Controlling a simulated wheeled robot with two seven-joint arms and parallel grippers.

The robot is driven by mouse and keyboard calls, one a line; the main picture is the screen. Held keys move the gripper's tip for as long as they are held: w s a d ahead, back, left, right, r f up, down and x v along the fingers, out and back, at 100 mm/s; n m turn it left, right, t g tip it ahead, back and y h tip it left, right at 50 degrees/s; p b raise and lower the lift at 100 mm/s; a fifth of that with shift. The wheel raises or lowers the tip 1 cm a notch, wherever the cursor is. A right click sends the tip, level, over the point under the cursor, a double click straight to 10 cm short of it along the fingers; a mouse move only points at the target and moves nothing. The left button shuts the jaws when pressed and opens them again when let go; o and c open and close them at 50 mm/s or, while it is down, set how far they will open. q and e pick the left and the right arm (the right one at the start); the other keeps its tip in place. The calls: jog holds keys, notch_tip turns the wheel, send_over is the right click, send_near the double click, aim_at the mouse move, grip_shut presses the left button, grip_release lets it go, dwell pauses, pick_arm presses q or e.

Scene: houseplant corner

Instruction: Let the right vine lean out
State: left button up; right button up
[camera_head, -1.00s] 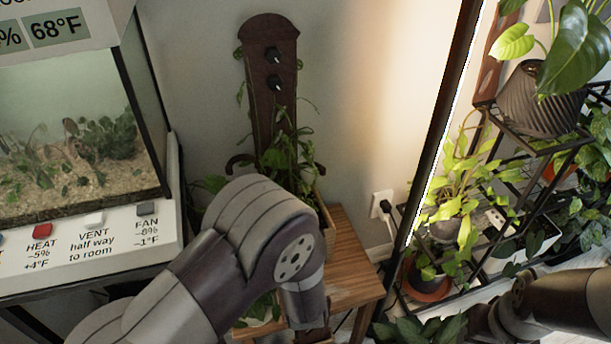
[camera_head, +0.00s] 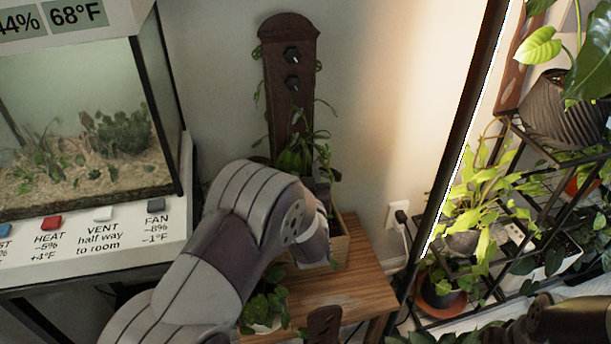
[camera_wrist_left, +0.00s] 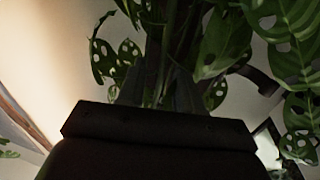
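A dark wooden board (camera_head: 290,65) with two dark knobs stands against the wall behind a planter. Thin vines hang along both its sides; the right vine (camera_head: 322,122) bends outward near the board's lower right. The wooden planter box (camera_head: 342,245) stands on a small table, partly hidden by my left arm. My left gripper (camera_wrist_left: 160,92) reaches into the foliage in the wrist view, with stems (camera_wrist_left: 166,60) and holed leaves (camera_wrist_left: 212,45) around its fingers. Leaves and shadow hide whether the fingers hold anything.
A glass terrarium (camera_head: 100,120) with a labelled button panel stands at left. The wooden table (camera_head: 365,270) has bare room at its right. A dark upright post (camera_head: 455,130) and a plant rack (camera_head: 545,150) stand at right. A leafy pot (camera_head: 265,310) sits low in front.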

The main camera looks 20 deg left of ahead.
pick_arm(q)
grip_shut()
dwell(1.4)
